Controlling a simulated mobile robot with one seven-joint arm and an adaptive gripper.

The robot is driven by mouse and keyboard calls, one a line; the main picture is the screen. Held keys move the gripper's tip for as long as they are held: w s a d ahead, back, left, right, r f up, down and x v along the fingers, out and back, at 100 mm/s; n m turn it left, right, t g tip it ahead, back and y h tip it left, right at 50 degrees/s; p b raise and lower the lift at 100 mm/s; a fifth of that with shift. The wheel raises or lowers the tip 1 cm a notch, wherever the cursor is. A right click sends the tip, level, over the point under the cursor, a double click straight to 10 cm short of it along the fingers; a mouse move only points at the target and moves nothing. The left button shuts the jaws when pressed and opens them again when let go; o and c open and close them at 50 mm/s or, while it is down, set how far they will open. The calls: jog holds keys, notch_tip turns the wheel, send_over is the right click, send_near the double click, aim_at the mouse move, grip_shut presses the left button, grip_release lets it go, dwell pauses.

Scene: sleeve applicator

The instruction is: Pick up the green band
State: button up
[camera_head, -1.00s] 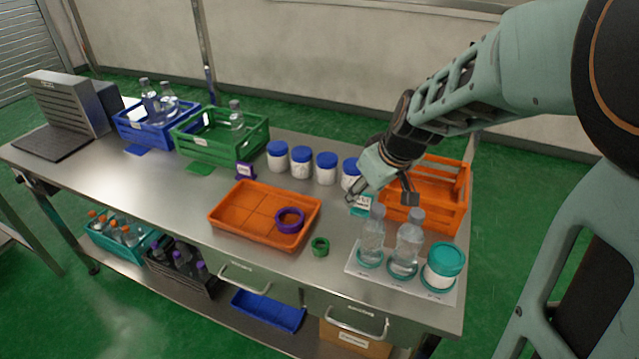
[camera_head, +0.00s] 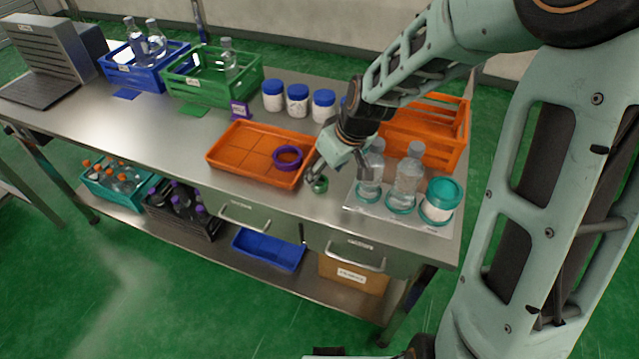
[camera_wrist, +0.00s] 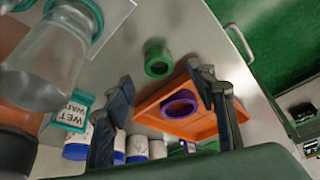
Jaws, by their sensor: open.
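The green band (camera_head: 320,185) lies on the metal bench top, just right of the orange tray's corner. In the wrist view the green band (camera_wrist: 158,60) lies beyond the fingertips and roughly between their lines, on bare metal. My gripper (camera_head: 335,172) is just above and beside the band in the head view and partly overlaps it. In the wrist view my gripper (camera_wrist: 168,92) has its two fingers wide apart with nothing between them. I cannot tell the exact height of the fingertips over the bench.
An orange tray (camera_head: 228,166) holding a purple band (camera_head: 287,157) is left of the green band. Blue-lidded jars (camera_head: 298,100) and an orange crate (camera_head: 440,120) are behind.

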aim_at(321, 180)
jog(key=shift+x, duration=2.55)
jog(key=shift+c, duration=0.6)
jog(key=c, duration=0.7)
